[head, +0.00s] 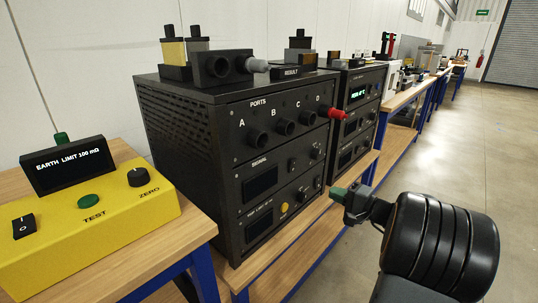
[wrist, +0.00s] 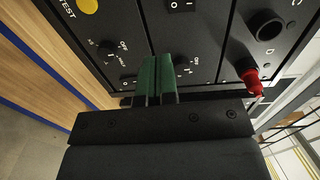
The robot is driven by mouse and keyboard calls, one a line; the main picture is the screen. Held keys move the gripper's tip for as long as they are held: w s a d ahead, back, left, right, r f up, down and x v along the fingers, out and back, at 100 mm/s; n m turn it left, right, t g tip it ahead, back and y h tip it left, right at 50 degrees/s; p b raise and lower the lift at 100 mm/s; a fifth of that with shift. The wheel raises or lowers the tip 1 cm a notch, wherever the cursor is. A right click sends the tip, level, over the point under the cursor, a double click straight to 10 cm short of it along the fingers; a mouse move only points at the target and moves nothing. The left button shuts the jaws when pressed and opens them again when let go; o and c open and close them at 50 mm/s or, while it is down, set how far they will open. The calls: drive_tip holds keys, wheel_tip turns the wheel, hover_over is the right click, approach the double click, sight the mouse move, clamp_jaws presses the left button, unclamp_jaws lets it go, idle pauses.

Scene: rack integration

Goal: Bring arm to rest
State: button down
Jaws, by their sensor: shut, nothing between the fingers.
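My gripper (head: 342,194) is at the centre right of the head view, in front of the black rack unit's lower right side. My arm reaches to it from the lower right. In the wrist view, the green fingers of my gripper (wrist: 157,80) are together with nothing between them. They point toward the black front panel (wrist: 135,22), which has knobs and switches. I cannot tell the exact gap to the panel.
The black rack unit (head: 170,125) has ports A to D, and a red plug (head: 336,113) sits at port D. A yellow tester (head: 95,225) stands on the left bench. More benches (head: 400,98) run to the back right. The floor (head: 470,150) to the right is clear.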

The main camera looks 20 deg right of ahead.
drive_tip(key=s+a+r+n+g+p, duration=0.35)
drive_tip(key=a+g+p, duration=0.3)
drive_tip(key=a, duration=0.35)
drive_tip(key=s+a+r+n+g+p, duration=0.3)
drive_tip(key=s+a+r+g+p, duration=0.2)
drive_tip(key=a+p, duration=0.3)
drive_tip(key=s+a+r+n+h+p, duration=0.2)
drive_tip(key=s+r+n+h+p, duration=0.3)
drive_tip(key=s+r+h+p, duration=0.2)
drive_tip(key=shift+s+r+h+p, duration=0.35)
drive_tip(key=shift+r+h+p, duration=0.3)
drive_tip(key=shift+h+p, duration=0.15)
drive_tip(key=shift+n, duration=0.25)
